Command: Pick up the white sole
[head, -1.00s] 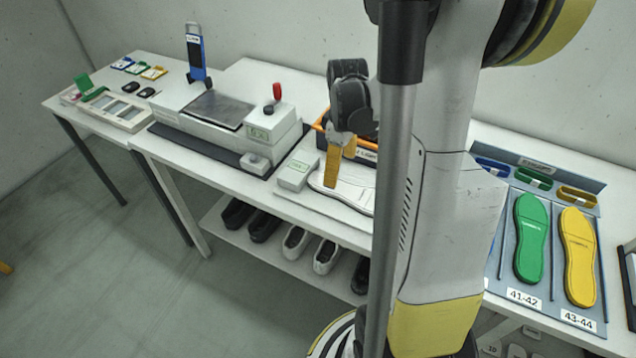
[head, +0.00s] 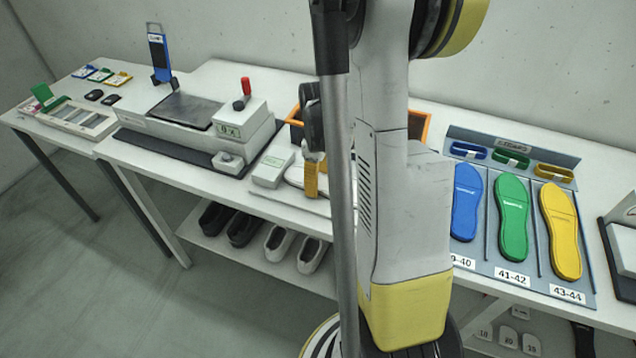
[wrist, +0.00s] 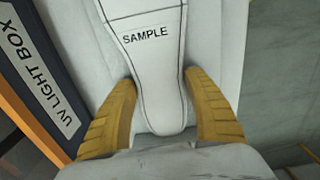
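The white sole (wrist: 150,60), marked SAMPLE, lies on the bench in front of the UV light box. In the wrist view its rounded end lies between the two yellow fingers of my gripper (wrist: 160,85). The fingers are spread, one along each side and close to the edges; whether they touch is unclear. In the head view my gripper (head: 311,180) points down at the white sole (head: 294,175). My arm hides the rest of the sole and one finger there.
The UV light box (wrist: 42,70) stands close at the left in the wrist view. A small grey-white box (head: 270,168) is left of the sole. Blue (head: 466,203), green (head: 513,218) and yellow (head: 561,230) soles lie on a rack at right. Shoes stand on the shelf below.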

